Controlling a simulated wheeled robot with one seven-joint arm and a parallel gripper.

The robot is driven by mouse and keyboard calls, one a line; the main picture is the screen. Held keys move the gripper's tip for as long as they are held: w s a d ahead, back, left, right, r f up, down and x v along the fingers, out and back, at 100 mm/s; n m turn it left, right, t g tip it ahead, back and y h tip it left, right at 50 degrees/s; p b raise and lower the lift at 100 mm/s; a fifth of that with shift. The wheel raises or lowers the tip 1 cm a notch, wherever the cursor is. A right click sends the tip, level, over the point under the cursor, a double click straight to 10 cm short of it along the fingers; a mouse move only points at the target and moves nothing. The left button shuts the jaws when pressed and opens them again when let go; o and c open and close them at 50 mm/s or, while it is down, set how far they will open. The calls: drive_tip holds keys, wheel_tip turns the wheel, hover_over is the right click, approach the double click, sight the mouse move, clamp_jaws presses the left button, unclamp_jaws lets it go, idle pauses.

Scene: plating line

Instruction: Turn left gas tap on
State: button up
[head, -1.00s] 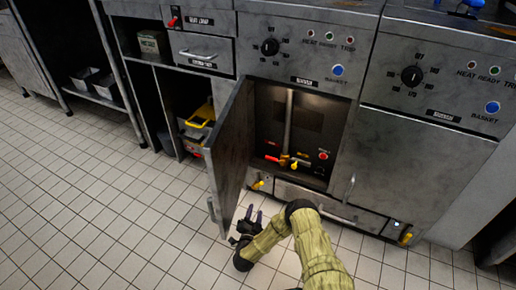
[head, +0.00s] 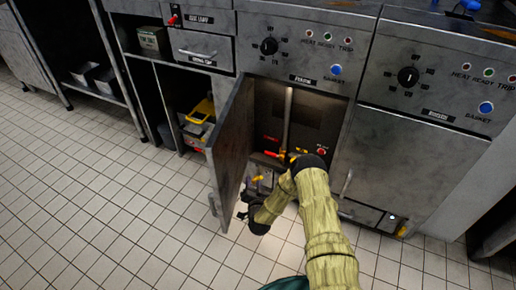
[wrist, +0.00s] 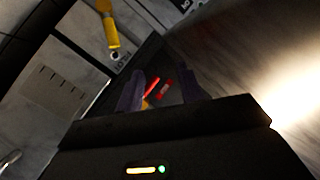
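The left fryer's compartment is open. A small yellow tap handle (head: 257,178) shows low at its left, partly hidden by my arm. In the wrist view a yellow handle (wrist: 110,28), likely this tap, lies up and left of my fingers, beside a label that seems to read PILOT. A red lever (head: 271,154) is on the vertical pipe (head: 288,115) inside; a red bar (wrist: 152,86) shows between my fingers, farther off. My gripper (wrist: 160,88) is open and empty, its purple fingers apart. In the head view it is low beside the open door, partly hidden.
The open door (head: 230,150) stands close on the left of my gripper. The right fryer's door (head: 400,150) is shut, with another yellow handle (head: 402,232) near its base. A yellow bin (head: 199,112) sits in the shelf at left. The tiled floor (head: 110,200) is clear.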

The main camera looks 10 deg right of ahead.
wheel_tip(320, 180, up, 22)
drive_tip(key=s+d+n+g+y+p, duration=0.1)
drive_tip(key=s+n+g+y+p, duration=0.1)
drive_tip(key=n+g+p, duration=0.3)
drive_tip(key=shift+s+f+n+g+y+p, duration=0.2)
drive_tip(key=shift+s+n+g+y+p, duration=0.15)
drive_tip(key=shift+n+g, duration=0.4)
drive_tip(key=shift+w+d, duration=0.1)
